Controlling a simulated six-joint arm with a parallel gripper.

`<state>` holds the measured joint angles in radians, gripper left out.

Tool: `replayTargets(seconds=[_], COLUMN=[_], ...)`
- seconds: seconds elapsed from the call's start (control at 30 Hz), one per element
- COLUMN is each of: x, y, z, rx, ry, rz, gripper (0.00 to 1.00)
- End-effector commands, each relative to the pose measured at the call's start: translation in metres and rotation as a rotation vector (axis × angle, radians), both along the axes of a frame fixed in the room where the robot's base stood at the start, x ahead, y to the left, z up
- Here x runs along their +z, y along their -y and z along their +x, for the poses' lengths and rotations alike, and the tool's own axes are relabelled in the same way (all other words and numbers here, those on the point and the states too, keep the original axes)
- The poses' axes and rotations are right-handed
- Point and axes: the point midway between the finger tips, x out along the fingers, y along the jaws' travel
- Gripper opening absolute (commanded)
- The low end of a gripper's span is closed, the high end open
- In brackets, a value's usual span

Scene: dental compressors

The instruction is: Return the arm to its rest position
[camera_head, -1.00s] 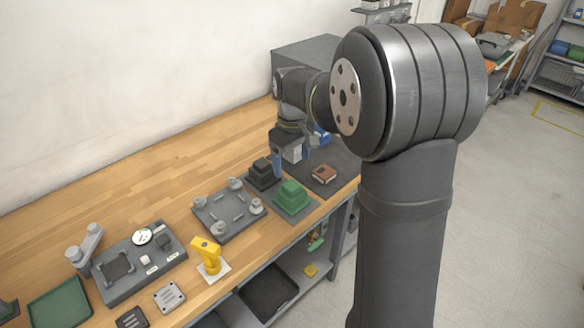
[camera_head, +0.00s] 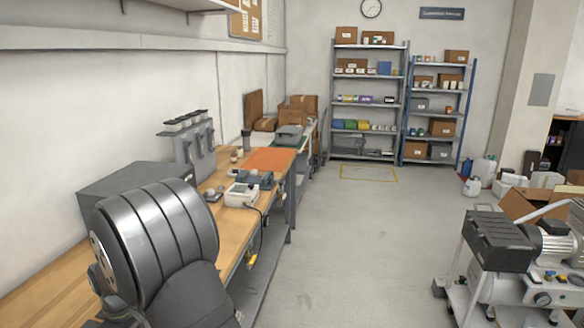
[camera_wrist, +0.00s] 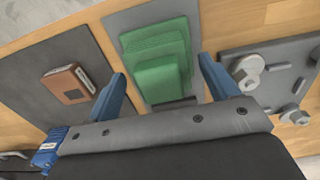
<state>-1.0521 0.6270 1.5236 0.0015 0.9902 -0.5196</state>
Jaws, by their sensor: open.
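My gripper (camera_wrist: 162,68) shows in the wrist view with its two blue fingers spread apart and nothing between them. Beyond the fingers, a green stepped block (camera_wrist: 160,60) sits on a dark grey mat on the wooden bench; I cannot tell how far above it the fingers are. In the head view only a large grey joint of my arm shows at the lower left. My gripper is out of that view.
In the wrist view, a brown box-like part (camera_wrist: 68,84) lies on a grey mat at left, and a grey fixture plate (camera_wrist: 280,72) with knobs is at right. In the head view, a grey cabinet (camera_head: 135,185) stands behind my arm; a cart (camera_head: 500,270) is at lower right. The middle floor is clear.

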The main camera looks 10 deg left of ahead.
Motion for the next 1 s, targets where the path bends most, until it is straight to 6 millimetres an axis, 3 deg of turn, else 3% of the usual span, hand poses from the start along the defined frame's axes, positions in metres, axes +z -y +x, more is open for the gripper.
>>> replayTargets(seconds=[0.1,0.2,0.4,0.83,1.0], x=[-0.024,0.0,0.017,0.019,0.007], y=[0.001,-0.001,0.0,0.0,0.001], z=[-0.001,0.0,0.0,0.0,0.0], rx=[0.0,0.0,0.0,0.0,0.0], ry=[-0.002,0.002,0.001,0.0,-0.002], rz=[-0.004,0.003,0.001,0.0,-0.003], gripper=[0.8,0.8,0.8,0.8,0.8])
